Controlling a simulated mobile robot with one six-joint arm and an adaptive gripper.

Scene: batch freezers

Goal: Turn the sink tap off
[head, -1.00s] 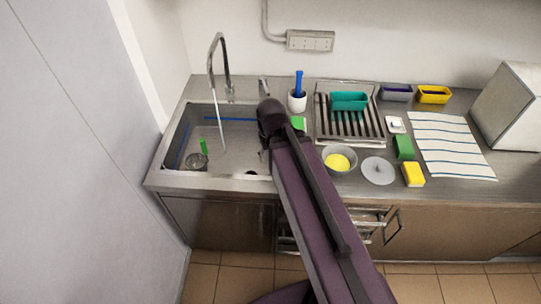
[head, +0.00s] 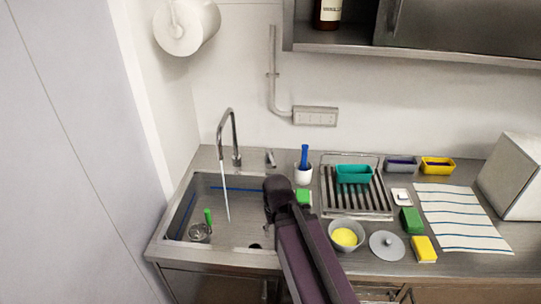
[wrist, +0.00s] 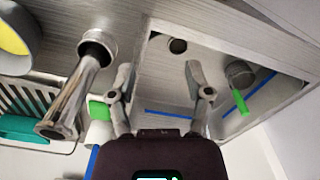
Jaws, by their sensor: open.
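The sink tap (head: 231,138) is a chrome gooseneck at the back of the sink (head: 226,222). A pale water stream (head: 225,192) runs from its spout into the basin. A small chrome lever (head: 271,159) stands behind the sink, right of the tap. My gripper (wrist: 160,68) is open and empty, its two fingers wide apart over the basin; in the head view the dark end of my arm is above the basin's right side, in front of the lever. A large chrome cylinder (wrist: 75,92) shows left of the fingers in the wrist view; I cannot tell if it is the lever.
A wall shelf (head: 345,47) and a paper roll (head: 176,30) are above.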

